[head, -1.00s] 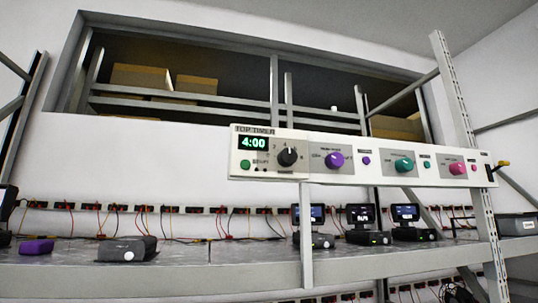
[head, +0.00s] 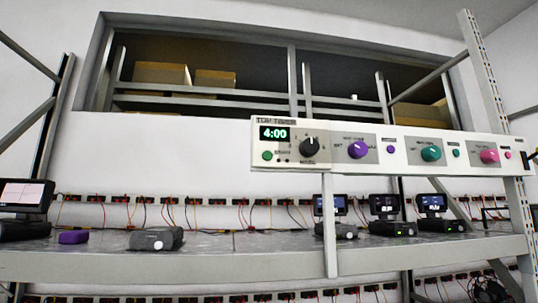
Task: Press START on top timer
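The top timer (head: 288,159) is the left end of a white control panel fixed to the rack. Its label reads TOP TIMER and its green display (head: 275,133) reads 4:00. A black knob (head: 309,147) sits right of the display, with its pointer about upward. A small green button (head: 267,156) sits below the display; the print beside it is too small to read for sure. Neither of my grippers shows in the head view.
Right of the timer, the panel carries a purple knob (head: 358,149), a teal knob (head: 431,153) and a pink knob (head: 489,156). Below, the shelf (head: 260,242) holds several devices with screens, a purple block (head: 73,237) and a grey device (head: 155,240). A support post (head: 330,225) stands below the panel.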

